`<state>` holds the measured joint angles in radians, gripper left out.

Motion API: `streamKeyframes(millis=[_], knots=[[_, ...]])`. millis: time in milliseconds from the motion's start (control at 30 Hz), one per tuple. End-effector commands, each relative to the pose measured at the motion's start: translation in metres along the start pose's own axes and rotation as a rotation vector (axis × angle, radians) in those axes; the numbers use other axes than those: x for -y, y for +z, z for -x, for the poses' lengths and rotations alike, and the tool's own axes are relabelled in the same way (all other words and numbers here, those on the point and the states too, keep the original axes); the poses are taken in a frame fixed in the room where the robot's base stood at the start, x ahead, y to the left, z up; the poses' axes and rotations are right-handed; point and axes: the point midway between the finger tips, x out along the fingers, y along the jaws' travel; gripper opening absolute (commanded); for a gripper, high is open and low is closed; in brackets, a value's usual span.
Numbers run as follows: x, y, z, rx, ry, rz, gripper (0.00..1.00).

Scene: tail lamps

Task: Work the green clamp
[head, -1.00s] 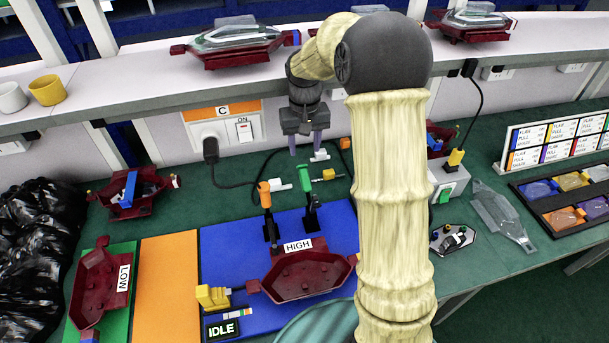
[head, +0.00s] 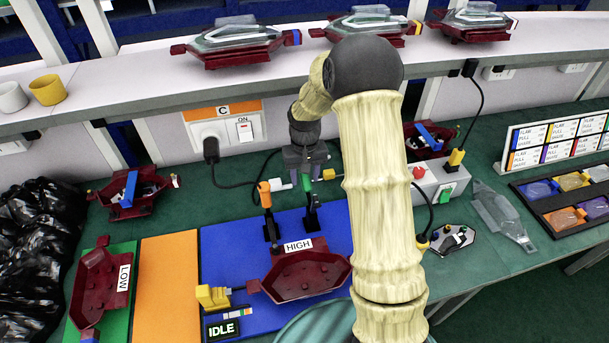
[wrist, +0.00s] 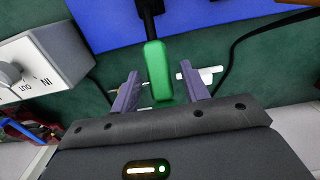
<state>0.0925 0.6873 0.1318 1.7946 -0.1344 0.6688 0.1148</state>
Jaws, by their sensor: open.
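The green clamp (head: 310,204) stands upright at the back edge of the blue mat, with a black base and a green handle. In the wrist view its green handle (wrist: 157,70) lies between the two purple fingers of my gripper (wrist: 160,92). The fingers are apart, with a gap on each side of the handle. In the head view my gripper (head: 306,172) hangs over the handle and hides its upper part.
An orange-handled clamp (head: 267,208) stands close to the left. A dark red lamp housing (head: 306,274) labelled HIGH lies on the blue mat (head: 225,255) in front. A grey box (head: 434,180) with buttons stands to the right. Cables and small connectors lie behind.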

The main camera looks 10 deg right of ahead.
Motion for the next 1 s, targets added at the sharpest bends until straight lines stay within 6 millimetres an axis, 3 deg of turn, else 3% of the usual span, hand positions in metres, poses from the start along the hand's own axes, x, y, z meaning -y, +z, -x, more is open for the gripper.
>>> streamKeyframes(millis=[300, 533, 567, 1000], knots=[[0.0, 0.0, -0.0042, -0.001, 0.0, 0.0, 0.45], [0.0, 0.0, -0.0039, -0.001, 0.0, 0.0, 0.02], [0.0, 0.0, -0.0039, -0.001, 0.0, 0.0, 0.0], [0.0069, -0.0043, -0.003, -0.022, 0.0, 0.012, 0.0]])
